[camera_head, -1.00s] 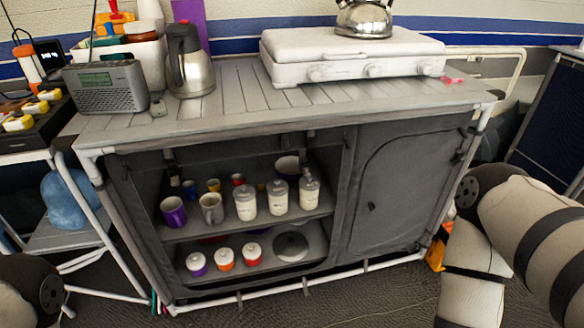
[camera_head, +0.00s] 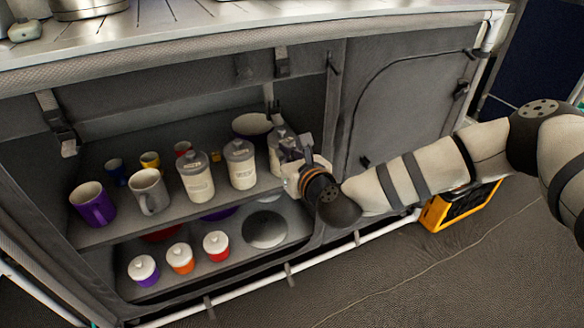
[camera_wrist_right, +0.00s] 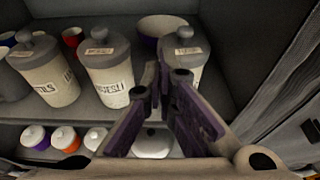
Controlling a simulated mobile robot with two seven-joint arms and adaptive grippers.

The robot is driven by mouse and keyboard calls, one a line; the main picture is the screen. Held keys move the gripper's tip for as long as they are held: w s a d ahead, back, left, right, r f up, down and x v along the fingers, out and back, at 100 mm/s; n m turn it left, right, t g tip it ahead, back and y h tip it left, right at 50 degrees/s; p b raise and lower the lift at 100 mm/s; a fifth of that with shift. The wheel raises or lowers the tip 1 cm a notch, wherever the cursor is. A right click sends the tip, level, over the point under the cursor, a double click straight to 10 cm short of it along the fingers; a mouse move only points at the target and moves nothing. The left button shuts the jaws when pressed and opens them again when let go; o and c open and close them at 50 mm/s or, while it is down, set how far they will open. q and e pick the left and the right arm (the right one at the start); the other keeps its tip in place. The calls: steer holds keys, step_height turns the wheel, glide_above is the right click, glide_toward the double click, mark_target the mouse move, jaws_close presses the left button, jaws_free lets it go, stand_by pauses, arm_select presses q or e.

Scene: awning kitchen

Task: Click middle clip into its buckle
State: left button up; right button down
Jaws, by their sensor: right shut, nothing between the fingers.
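A dark middle buckle (camera_head: 281,63) hangs from the cabinet's top front edge, above the open shelves. A strap with a small clip-like end (camera_head: 270,97) shows just below it; I cannot tell whether the two are joined. Another dark strap with a clip (camera_head: 58,130) hangs at the left. My right gripper (camera_head: 285,148) is at the shelf opening, below the middle buckle and in front of the right-hand jar. In the right wrist view its fingers (camera_wrist_right: 165,72) come together at the tips with nothing between them. My left gripper is out of view.
The upper shelf holds mugs (camera_head: 148,190), white lidded jars (camera_head: 241,163) and a bowl (camera_head: 252,124). Small lidded pots (camera_head: 216,245) stand on the lower shelf. A closed fabric door (camera_head: 400,115) is at the right. An orange box (camera_head: 460,205) stands on the floor.

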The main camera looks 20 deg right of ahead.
arm_select(q)
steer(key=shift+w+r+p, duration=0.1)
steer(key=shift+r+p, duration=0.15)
steer(key=shift+p, duration=0.2)
arm_select(e)
steer(key=r, duration=0.1)
steer(key=w+r, duration=0.1)
steer(key=r, duration=0.1)
steer(key=shift+r, duration=0.3)
